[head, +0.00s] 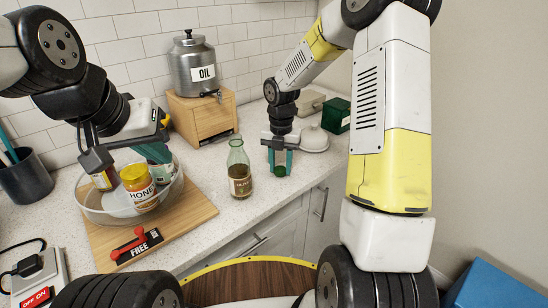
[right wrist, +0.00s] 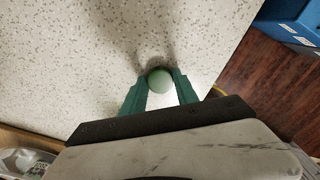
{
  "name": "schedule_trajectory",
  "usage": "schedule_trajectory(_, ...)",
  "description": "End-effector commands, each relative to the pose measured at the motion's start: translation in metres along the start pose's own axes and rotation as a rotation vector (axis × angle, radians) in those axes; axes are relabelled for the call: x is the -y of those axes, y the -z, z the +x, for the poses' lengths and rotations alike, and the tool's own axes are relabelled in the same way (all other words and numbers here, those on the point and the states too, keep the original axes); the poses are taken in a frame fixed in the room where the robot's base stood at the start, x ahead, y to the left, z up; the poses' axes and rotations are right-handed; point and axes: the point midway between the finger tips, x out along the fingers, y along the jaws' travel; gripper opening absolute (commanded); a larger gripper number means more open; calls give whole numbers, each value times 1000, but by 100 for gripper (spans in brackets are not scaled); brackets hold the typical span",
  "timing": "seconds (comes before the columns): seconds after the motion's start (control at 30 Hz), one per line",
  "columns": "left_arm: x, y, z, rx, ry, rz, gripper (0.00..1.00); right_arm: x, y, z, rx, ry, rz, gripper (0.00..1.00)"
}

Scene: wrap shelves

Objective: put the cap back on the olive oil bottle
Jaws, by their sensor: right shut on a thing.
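The olive oil bottle (head: 240,172) stands upright and uncapped on the counter, green glass with a dark label. My right gripper (head: 280,166) is just right of it, pointing down, shut on the green cap (head: 281,171). In the right wrist view the round cap (right wrist: 159,80) sits between the green fingertips of my right gripper (right wrist: 160,84). Whether the cap touches the counter is unclear. My left gripper (head: 130,168) is over the glass bowl, jaws spread wide; its fingertips are partly hidden.
The glass bowl (head: 96,214) holds a honey jar (head: 138,187) and another jar (head: 104,179), on a wooden board (head: 190,212). A red-handled FREE device (head: 137,245) lies in front.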

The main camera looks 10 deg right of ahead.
Motion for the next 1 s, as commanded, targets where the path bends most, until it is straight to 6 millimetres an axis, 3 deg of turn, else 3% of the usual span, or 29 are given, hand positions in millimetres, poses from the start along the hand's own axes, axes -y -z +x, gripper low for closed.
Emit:
schedule_trajectory(0.5, 0, 0, 0, 0, 0, 0, 0, 0, -1, -88, 3, -2, 1, 0)
schedule_trajectory(0.93, 0, 0, 0, 0, 0, 0, 0, 0, 0, -97, 1, -1, 0, 0)
schedule_trajectory(1.0, 0, 0, 0, 0, 0, 0, 10, 0, 0, -97, 1, -1, 1, 0)
